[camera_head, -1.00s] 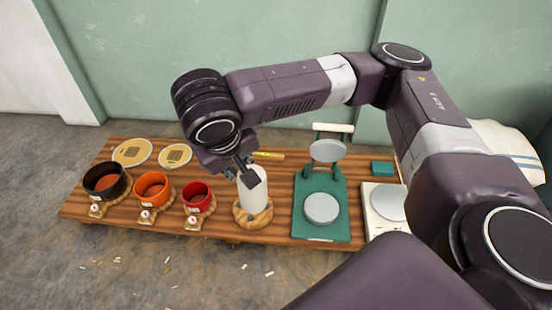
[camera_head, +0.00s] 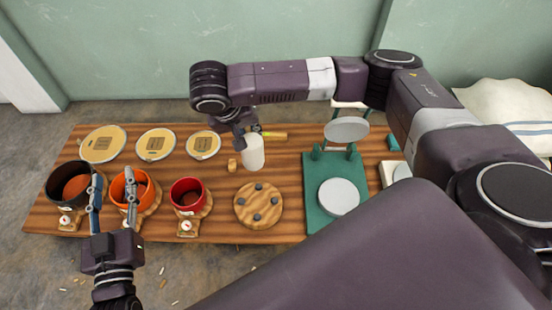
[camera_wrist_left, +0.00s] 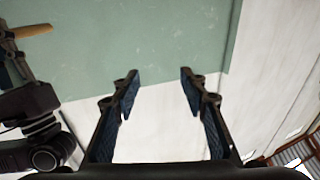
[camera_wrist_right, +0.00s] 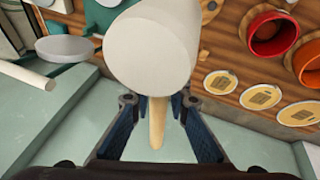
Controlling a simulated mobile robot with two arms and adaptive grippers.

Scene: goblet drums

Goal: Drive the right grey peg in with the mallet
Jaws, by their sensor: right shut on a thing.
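The mallet has a white cylindrical head (camera_head: 253,153) and a tan handle (camera_head: 275,136). My right gripper (camera_head: 243,134) is shut on the handle, with the head held behind the peg disc in the picture. In the right wrist view the white head (camera_wrist_right: 152,45) fills the upper middle, and the handle (camera_wrist_right: 157,125) runs between the fingers. The round wooden disc (camera_head: 258,215) carries several dark grey pegs; the right grey peg (camera_head: 275,201) is in plain view. How deep it sits I cannot tell. My left gripper (camera_head: 112,205) is open and empty, in front of the drums.
Black (camera_head: 74,186), orange (camera_head: 131,186) and red (camera_head: 188,193) drums stand left of the disc on the wooden table (camera_head: 225,229). Round skins (camera_head: 103,144) lie behind them. A green stand (camera_head: 316,195) with grey discs is to the right.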

